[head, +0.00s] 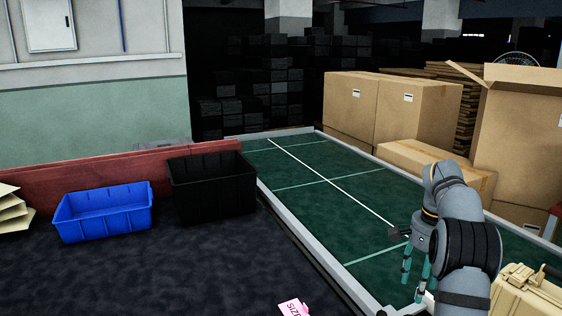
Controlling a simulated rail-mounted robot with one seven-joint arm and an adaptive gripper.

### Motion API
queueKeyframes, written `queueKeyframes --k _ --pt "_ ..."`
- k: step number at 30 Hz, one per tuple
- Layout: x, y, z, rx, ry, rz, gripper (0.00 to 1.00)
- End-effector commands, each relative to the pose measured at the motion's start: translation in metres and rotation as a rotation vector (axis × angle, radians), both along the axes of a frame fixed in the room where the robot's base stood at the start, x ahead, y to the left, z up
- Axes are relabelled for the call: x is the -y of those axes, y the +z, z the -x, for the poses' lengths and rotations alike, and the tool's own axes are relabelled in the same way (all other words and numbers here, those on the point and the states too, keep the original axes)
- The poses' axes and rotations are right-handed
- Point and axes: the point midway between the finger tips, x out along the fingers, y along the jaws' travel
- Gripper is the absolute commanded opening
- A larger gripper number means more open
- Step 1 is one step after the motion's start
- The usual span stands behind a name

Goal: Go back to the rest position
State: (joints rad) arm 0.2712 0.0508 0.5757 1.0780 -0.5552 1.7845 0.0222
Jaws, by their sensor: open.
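My gripper (414,277) shows at the lower right of the head view, at the end of my grey arm. Its teal fingers point down and stand apart, with nothing visible between them. It is over the near part of the green conveyor surface (325,200) with white lines. My forearm hides part of the area to its right.
A blue bin (103,213) and a black bin (213,184) stand at the left on the dark surface (190,270). A pink tag (293,308) lies at the bottom edge. Cardboard boxes (415,112) line the right back. A beige case (530,292) sits at lower right.

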Motion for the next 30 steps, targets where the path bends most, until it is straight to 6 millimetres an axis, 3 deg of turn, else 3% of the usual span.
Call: queueKeyframes --k 1,17,30 --pt "-0.001 -0.013 0.003 -0.013 0.001 -0.004 0.50" --pt "-0.001 -0.120 0.003 -0.014 0.000 -0.005 0.50" --pt "0.000 -0.119 0.002 -0.010 0.618 -0.001 0.50"
